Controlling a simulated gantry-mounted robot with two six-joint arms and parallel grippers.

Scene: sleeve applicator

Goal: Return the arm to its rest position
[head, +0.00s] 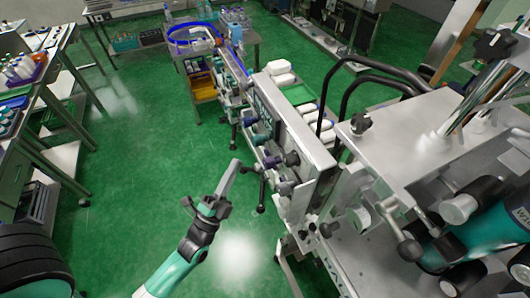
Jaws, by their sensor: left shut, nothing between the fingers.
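My left arm (183,262), teal and dark grey, reaches up from the bottom left over the green floor. My left gripper (234,166) is at its end, shut and empty, with its grey fingers pointing up and slightly right. It is apart from the sleeve applicator (420,130), left of its long conveyor side with dark knobs. My right gripper is not in view.
A metal rack with bottles (22,68) stands at the left. A blue-rimmed round table (190,38) is at the far end of the conveyor. White bottles (282,72) stand behind the conveyor. The green floor (130,150) between the rack and the machine is clear.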

